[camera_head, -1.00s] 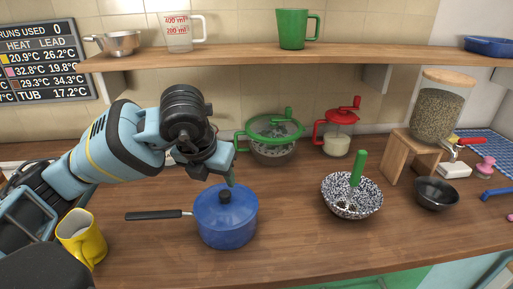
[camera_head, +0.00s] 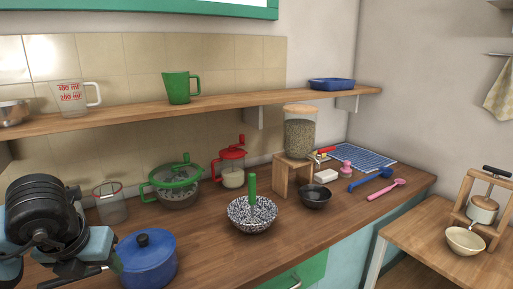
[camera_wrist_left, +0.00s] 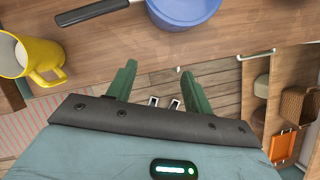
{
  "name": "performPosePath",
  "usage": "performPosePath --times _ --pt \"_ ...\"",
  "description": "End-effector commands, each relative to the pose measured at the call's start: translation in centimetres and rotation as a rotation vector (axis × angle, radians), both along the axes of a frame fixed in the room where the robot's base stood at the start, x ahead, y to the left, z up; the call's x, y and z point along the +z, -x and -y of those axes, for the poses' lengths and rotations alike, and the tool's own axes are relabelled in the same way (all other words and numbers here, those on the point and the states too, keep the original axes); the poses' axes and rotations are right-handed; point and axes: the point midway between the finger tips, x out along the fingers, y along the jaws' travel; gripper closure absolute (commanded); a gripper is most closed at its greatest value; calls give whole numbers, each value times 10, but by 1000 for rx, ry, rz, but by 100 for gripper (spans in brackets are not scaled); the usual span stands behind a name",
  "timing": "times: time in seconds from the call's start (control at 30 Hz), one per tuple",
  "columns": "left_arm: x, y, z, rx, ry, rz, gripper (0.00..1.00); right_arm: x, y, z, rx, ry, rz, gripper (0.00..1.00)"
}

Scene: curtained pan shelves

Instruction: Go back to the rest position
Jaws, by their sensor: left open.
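My left gripper (camera_wrist_left: 157,68) is open and empty in the left wrist view, its two green fingers spread. The fingertips are hard to make out there. My right gripper is in neither view.
On the counter are a glass (camera_head: 110,207), a green-lidded colander (camera_head: 174,183), a speckled bowl (camera_head: 252,218) and a black bowl (camera_head: 315,197). A wall shelf (camera_head: 215,103) runs above. A side table (camera_head: 425,235) stands right.

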Motion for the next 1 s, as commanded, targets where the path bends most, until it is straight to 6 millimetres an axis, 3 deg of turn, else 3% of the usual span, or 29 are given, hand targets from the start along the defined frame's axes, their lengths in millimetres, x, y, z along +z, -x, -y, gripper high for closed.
performPosePath --times 0.07,0.3,0.53,0.7,0.8,1.0 --pt "0 0 0 0 0 0 49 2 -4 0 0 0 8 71" --pt "-50 23 73 -226 270 -150 49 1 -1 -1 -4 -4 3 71" --pt "-79 66 157 -413 687 -291 49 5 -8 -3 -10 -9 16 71" --pt "-73 98 215 -451 1136 -364 49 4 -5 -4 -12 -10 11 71" --pt "-64 106 234 -397 1404 -374 49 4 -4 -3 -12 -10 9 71" --pt "-55 94 239 -102 1887 -327 49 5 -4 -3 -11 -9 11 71"
